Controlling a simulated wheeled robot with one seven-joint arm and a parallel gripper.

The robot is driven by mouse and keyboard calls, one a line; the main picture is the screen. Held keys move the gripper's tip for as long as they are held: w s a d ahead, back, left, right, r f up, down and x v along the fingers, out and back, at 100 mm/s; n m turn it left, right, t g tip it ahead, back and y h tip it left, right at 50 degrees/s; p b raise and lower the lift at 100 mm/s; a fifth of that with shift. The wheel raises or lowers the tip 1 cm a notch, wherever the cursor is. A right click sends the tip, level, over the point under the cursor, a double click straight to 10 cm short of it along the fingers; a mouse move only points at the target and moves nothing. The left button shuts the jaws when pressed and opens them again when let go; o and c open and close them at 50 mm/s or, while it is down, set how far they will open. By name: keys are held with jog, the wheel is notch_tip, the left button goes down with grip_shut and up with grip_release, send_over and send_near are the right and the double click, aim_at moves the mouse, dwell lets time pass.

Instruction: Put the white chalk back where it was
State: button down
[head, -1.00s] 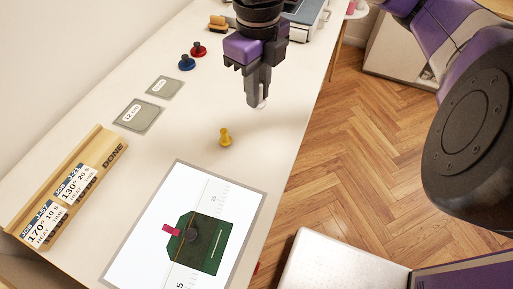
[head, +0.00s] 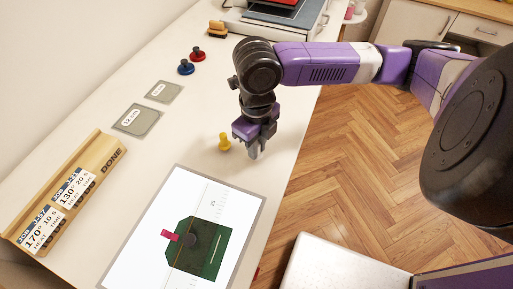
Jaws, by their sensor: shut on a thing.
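My gripper (head: 256,151) points down low over the white table (head: 180,140), just right of a yellow peg-shaped piece (head: 224,142) and beyond the lit panel's top edge. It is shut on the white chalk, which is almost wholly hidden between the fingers. I cannot tell whether the chalk touches the table.
A lit panel (head: 150,240) bears a green piece (head: 212,258) with a pink tab. Blue (head: 186,68) and red (head: 197,54) pieces stand farther back, near two grey labelled cards (head: 137,121). A wooden "DONE" rack (head: 112,150) lies at left. The table's right edge is close.

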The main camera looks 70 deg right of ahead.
jog(key=shift+f, duration=0.65)
jog(key=shift+f, duration=0.2)
jog(key=c, duration=1.3)
grip_release()
jog(key=shift+r, duration=0.2)
